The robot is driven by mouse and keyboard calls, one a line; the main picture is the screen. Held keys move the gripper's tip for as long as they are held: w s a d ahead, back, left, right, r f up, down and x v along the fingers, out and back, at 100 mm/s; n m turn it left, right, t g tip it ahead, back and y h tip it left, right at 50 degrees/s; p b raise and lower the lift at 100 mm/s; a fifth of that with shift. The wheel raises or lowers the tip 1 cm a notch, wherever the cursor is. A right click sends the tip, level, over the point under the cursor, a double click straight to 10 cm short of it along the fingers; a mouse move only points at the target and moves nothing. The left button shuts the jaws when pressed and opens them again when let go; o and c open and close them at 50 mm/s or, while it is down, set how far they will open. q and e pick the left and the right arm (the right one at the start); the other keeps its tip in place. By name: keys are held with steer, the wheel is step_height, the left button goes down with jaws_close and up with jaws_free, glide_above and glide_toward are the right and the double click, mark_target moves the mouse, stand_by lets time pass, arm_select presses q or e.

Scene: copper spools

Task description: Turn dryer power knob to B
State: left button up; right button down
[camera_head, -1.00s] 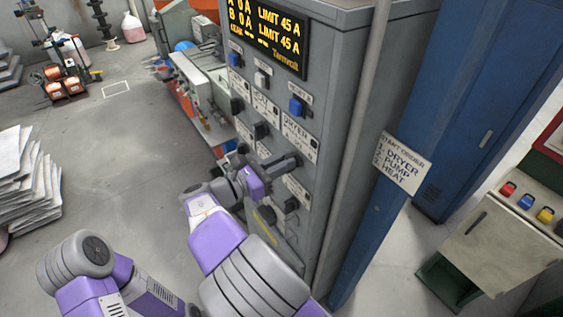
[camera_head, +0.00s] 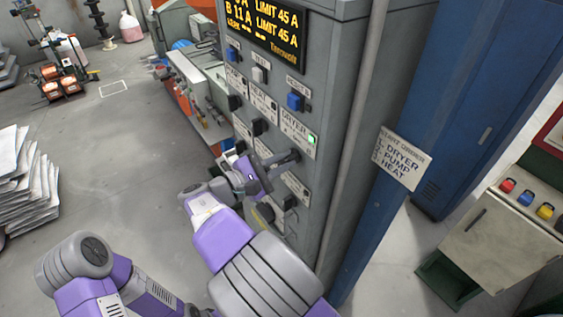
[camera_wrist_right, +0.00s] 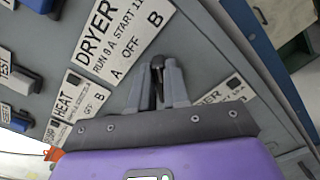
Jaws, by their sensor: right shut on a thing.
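The dryer label plate (camera_head: 297,132) is on the grey panel; a small green light glows at its right end. In the wrist view the dryer label (camera_wrist_right: 118,38) reads A, OFF, B. My right gripper (camera_head: 292,158) is at the panel just below that label. In the wrist view its fingers (camera_wrist_right: 158,72) are shut on the dark dryer knob (camera_wrist_right: 157,66), mostly hidden between them. Where the knob points is hard to tell. The display (camera_head: 263,30) reads B 11 A, limit 45 A. My left arm shows at bottom left; its gripper is out of view.
The heat label (camera_wrist_right: 72,100) and other black knobs (camera_head: 257,127) sit close by on the panel. A start-order sign (camera_head: 402,158) lists dryer, pump, heat. A blue cabinet (camera_head: 455,110) stands at right. Stacked sheets (camera_head: 28,185) stand at left; the floor between is clear.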

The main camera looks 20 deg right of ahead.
steer(key=shift+s+f+m, duration=0.1)
steer(key=shift+m, duration=0.5)
steer(key=c, duration=1.1)
jaws_free()
steer(key=shift+a, duration=0.15)
steer(key=v, duration=0.7)
steer(key=shift+a+b, duration=0.15)
steer(key=shift+b, duration=0.2)
steer(key=shift+s, duration=0.1)
